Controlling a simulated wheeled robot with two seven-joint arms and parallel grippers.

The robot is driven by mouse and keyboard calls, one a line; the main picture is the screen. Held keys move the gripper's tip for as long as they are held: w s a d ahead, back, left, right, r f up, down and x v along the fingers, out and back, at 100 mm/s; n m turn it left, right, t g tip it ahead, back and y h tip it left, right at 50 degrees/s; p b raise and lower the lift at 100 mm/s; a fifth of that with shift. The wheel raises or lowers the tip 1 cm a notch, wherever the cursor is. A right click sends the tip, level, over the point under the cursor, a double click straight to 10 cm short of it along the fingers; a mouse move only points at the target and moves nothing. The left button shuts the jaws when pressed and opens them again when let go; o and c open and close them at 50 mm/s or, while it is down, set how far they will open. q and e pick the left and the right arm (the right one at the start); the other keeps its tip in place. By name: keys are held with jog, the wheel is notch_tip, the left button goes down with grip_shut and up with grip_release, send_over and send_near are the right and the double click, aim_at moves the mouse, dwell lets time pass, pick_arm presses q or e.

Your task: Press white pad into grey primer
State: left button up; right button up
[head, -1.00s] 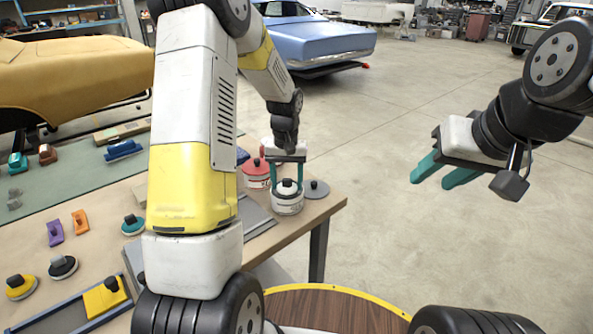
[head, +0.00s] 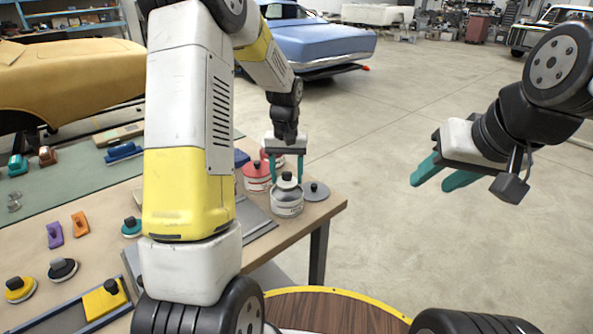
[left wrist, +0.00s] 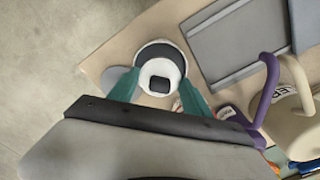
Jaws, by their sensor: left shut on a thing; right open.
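The white pad (head: 287,183) with its black knob is between the teal fingers of my left gripper (head: 286,172), at the mouth of the grey primer tin (head: 287,207). In the left wrist view my left gripper (left wrist: 160,95) has one finger on each side of the white pad (left wrist: 148,72). The dark grey primer (left wrist: 160,52) shows beyond the pad inside the tin's white rim. The pad's underside is hidden, so I cannot tell whether it touches the primer. My right gripper (head: 438,173) is open and empty in the air at the right.
A red tin (head: 256,177) stands left of the primer tin. A grey disc (head: 316,191) with a dark knob lies right of it, near the bench corner. A grey tray (head: 255,222) lies in front. Round pads and coloured blocks lie further left. The floor at right is clear.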

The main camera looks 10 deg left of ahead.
aim_at(287, 172)
pick_arm(q)
jog(key=shift+r, duration=1.8)
